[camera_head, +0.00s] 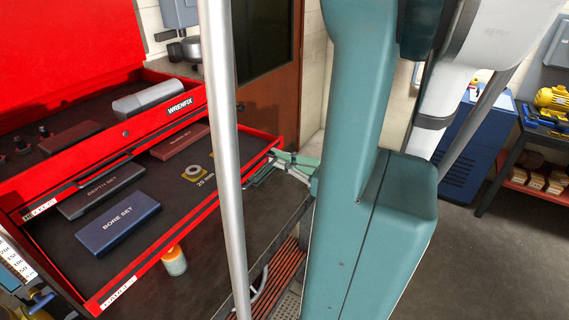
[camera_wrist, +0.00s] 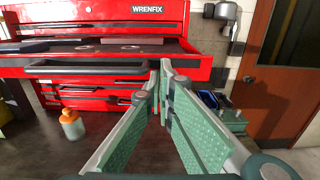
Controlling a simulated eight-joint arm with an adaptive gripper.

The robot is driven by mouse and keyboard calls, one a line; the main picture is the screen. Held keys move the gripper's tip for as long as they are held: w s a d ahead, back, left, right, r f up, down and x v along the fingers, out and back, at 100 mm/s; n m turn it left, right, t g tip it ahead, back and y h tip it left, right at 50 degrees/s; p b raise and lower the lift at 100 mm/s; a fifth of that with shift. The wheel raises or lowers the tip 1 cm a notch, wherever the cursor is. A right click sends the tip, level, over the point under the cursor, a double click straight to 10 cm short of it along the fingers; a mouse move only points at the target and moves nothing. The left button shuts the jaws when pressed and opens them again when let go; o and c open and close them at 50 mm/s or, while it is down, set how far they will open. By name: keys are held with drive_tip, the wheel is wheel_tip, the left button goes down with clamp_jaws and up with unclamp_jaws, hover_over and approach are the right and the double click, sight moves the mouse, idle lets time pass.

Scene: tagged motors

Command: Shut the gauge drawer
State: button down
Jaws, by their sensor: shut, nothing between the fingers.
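The gauge drawer (camera_head: 165,182) is the red, dark-lined drawer pulled out of the red WRENFIX tool chest. It holds a blue BORE SET case (camera_head: 117,223), a DEPTH SET case (camera_head: 100,190), a reddish case (camera_head: 180,140) and rings. In the wrist view, the drawer front (camera_wrist: 195,66) and its dark handle (camera_wrist: 85,66) face me. My teal gripper (camera_wrist: 163,66) is shut and empty, its fingertips at the right part of the drawer front. I cannot tell whether they touch. In the head view, my gripper (camera_head: 286,157) shows beside the drawer's right front corner, partly hidden by my arm.
An orange-capped jar (camera_wrist: 71,124) stands on the bench, below and in front of the drawer's left part. The chest's top tray (camera_head: 60,120) holds more tools. A brown door (camera_wrist: 280,95) is behind.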

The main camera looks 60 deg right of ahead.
sight(245, 147)
drive_tip(key=w+b, duration=0.3)
drive_tip(key=w, duration=2.3)
drive_tip(key=shift+s, duration=0.15)
drive_tip(key=shift+s+p, duration=0.35)
drive_tip(key=shift+s, duration=6.45)
drive_tip(key=shift+a, duration=0.1)
